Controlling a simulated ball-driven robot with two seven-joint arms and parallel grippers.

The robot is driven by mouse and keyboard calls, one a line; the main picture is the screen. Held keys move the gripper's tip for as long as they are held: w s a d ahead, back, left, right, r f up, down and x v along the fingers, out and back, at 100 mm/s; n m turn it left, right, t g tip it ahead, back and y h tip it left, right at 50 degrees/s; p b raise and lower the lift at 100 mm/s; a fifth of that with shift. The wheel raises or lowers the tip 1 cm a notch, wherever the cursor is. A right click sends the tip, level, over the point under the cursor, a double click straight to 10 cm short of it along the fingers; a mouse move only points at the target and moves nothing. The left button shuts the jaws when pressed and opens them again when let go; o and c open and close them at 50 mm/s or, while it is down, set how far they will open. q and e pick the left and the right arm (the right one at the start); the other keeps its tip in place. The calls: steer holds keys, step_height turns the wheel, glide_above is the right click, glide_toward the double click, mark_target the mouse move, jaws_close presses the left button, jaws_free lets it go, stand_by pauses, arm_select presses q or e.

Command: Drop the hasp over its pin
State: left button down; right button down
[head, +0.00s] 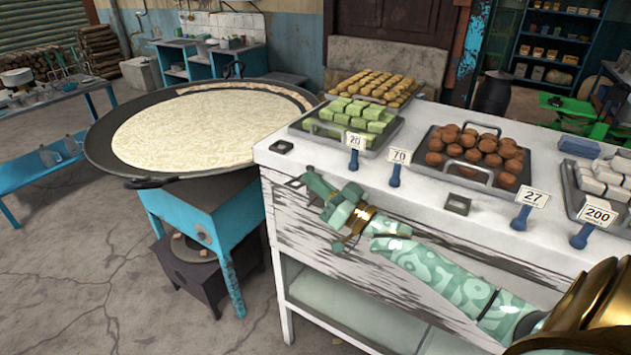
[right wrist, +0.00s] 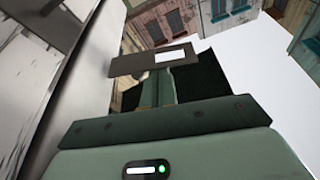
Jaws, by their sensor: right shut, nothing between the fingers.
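The hasp (right wrist: 152,60) looks like a flat grey plate with a rectangular slot. In the right wrist view it lies across, just beyond the fingertips of my right gripper (right wrist: 156,84). In the head view a small dark piece, likely the hasp (head: 294,183), shows at the cart's left front corner, beside my right gripper (head: 310,180). The right gripper is shut with nothing held, close to the cart's white front face. I cannot tell whether it touches the hasp. I cannot pick out the pin. My left gripper is out of view.
The white sweets cart (head: 415,215) bears trays of green (head: 352,118), yellow (head: 375,85) and brown sweets (head: 474,155), with price tags along its front. A wide milk pan (head: 130,176) on a blue stand is at left. Open floor lies front left.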

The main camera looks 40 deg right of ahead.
steer(key=shift+f+n, duration=0.15)
steer(key=shift+n, duration=0.15)
steer(key=shift+a+f+n+g+y, duration=0.1)
steer(key=shift+f+n+g+y, duration=0.3)
steer(key=shift+f+n+y, duration=0.8)
steer(key=shift+f+h, duration=0.3)
steer(key=shift+f, duration=0.1)
steer(key=v, duration=1.2)
steer(key=shift+p, duration=0.3)
